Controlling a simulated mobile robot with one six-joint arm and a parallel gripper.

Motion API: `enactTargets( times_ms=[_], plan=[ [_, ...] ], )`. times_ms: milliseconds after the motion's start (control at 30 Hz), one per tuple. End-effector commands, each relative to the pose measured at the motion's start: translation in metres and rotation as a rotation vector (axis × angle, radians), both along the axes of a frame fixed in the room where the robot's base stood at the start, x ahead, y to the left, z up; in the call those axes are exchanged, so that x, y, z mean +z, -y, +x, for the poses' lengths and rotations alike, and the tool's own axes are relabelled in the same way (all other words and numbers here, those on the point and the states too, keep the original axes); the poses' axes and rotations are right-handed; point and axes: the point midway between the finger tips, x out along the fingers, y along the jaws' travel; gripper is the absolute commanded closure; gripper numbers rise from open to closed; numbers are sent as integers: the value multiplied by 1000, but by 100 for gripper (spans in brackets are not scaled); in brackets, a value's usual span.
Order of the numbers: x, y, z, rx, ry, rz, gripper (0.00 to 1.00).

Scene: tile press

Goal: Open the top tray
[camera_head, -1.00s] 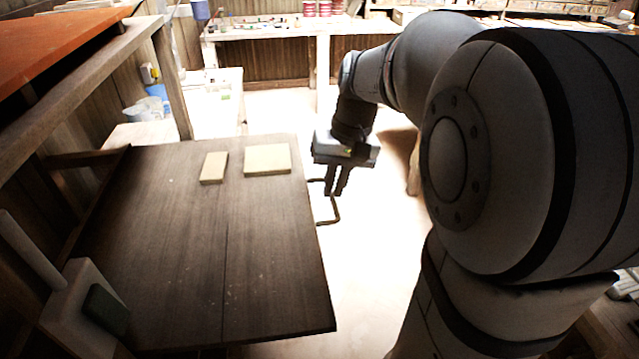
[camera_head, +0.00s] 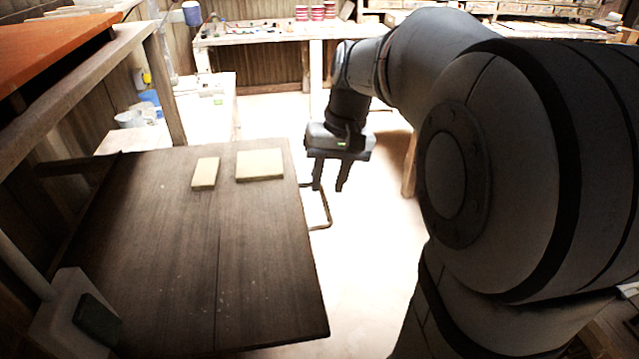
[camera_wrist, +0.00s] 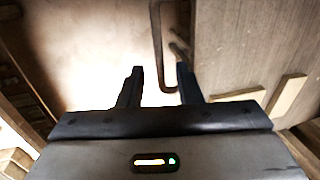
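The top tray (camera_head: 255,245) shows as a dark wooden board, pulled out or sliding flat at table height in the head view. A thin bent metal handle (camera_head: 327,222) sticks out from its right edge. My gripper (camera_head: 329,188) is open over the handle, fingers pointing down. In the wrist view the handle (camera_wrist: 157,45) lies in the gap between the two fingers (camera_wrist: 160,73), nearer the right finger. The tray surface (camera_wrist: 245,50) fills the right of that view. I cannot tell whether a finger touches the handle.
Two pale tiles, a narrow one (camera_head: 205,173) and a wider one (camera_head: 260,165), lie on the board's far part. An orange panel (camera_head: 50,42) on a wooden frame stands at the upper left. Bright floor (camera_head: 360,260) is clear right of the board.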

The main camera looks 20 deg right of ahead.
Motion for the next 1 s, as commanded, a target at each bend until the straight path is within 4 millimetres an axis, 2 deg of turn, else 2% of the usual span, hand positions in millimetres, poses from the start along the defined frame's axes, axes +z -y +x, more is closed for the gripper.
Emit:
enactTargets(
  times_ms=[200, 400, 1000],
  plan=[
    [37, 8, 1, -1, 4, -2, 68],
    [55, 11, 0, -1, 2, -1, 68],
    [57, 11, 0, 0, 1, 0, 68]
  ],
)
